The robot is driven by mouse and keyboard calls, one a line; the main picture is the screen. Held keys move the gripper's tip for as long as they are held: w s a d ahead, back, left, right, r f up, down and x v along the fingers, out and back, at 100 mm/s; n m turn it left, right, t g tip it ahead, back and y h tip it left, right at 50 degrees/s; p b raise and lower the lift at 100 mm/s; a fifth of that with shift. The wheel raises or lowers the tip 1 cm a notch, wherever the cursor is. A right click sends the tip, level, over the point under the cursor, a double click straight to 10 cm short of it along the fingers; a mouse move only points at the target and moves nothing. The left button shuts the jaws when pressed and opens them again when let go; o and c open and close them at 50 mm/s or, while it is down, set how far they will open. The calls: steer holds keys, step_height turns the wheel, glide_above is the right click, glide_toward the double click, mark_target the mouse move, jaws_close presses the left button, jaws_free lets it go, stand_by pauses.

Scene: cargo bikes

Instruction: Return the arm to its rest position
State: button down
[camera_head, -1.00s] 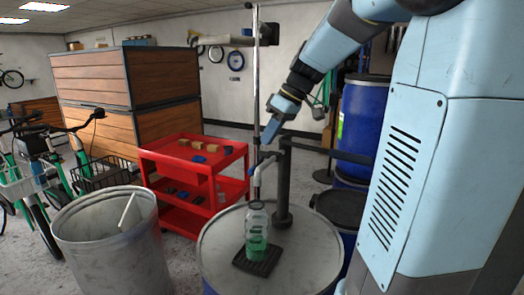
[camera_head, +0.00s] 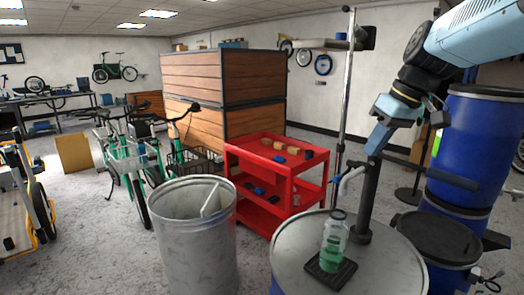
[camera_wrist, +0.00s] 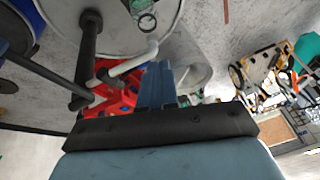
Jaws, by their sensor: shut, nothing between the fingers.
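My gripper (camera_head: 376,140) is at the right of the head view, at the end of my light-blue arm. It points down and is shut with nothing in it. It hangs near the dark post and the pale bent spout above the barrel top (camera_head: 300,250). A clear bottle with green liquid (camera_head: 332,245) stands upright on a black pad on that barrel, apart from the gripper. In the wrist view the shut blue fingers (camera_wrist: 158,85) show in the middle, with the pale spout close to their left.
A red cart (camera_head: 270,170) stands behind the barrel. A grey metal bin (camera_head: 190,240) is to its left. Blue drums (camera_head: 475,150) stand at the right, close to the arm. Bikes (camera_head: 135,165) and wooden crates (camera_head: 225,95) are further back.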

steer(key=s+a+f+m+t+h, duration=0.2)
steer(key=s+f+m, duration=0.3)
steer(key=s, duration=0.6)
steer(key=shift+s+f+t+h, duration=0.35)
steer(key=shift+f+h, duration=0.35)
steer(key=shift+f, duration=0.5)
